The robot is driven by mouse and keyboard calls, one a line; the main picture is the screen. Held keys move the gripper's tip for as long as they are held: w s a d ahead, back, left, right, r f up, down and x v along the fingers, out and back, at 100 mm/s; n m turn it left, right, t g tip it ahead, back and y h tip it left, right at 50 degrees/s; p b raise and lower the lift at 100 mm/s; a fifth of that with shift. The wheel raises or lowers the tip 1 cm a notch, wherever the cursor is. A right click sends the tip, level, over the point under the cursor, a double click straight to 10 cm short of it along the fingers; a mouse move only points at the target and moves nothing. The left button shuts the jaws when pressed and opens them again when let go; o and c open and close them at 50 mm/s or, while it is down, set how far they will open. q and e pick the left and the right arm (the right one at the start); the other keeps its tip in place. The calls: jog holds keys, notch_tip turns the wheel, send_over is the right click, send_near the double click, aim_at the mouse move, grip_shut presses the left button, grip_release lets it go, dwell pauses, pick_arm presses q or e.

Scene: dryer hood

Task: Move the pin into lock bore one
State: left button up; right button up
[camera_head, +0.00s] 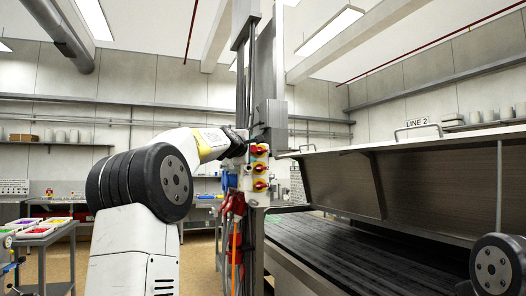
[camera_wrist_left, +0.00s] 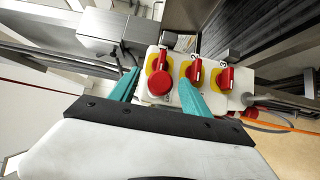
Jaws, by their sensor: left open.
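My left gripper (camera_head: 238,146) is at a white switch panel (camera_head: 248,180) on the metal post in the head view. In the left wrist view, its two teal fingers (camera_wrist_left: 158,80) are open, either side of a round red knob (camera_wrist_left: 160,84). The knob may be the pin's head; I cannot tell, nor whether the fingers touch it. Red handles on yellow plates sit on the panel beyond: one at the top (camera_wrist_left: 166,40), a middle one (camera_wrist_left: 194,70) and one at right (camera_wrist_left: 225,78). I cannot make out a lock bore. My right gripper is out of view.
The dryer hood (camera_head: 440,170) stands raised over a dark slatted bed (camera_head: 360,250) to the right. Red plugs and cables (camera_head: 234,205) hang below the panel. A grey cart with coloured trays (camera_head: 45,232) stands at the left. A grey box (camera_wrist_left: 97,30) sits beside the panel.

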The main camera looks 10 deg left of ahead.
pick_arm(q)
jog(key=s, duration=0.7)
jog(key=shift+s+a, duration=0.3)
jog(key=shift+s, duration=0.1)
jog(key=s+d+f+m+g+h, duration=0.2)
jog(key=s+d+f+m+g, duration=0.3)
jog(key=s+d+f+m, duration=0.6)
jog(key=s+f+m+g+y, duration=0.1)
jog(key=s+f+m+g, duration=0.5)
jog(key=s+f, duration=2)
jog(key=shift+s+a+f+m+g, duration=0.3)
jog(key=shift+s+m+g, duration=0.1)
jog(key=shift+s, duration=0.6)
jog(key=shift+d, duration=0.1)
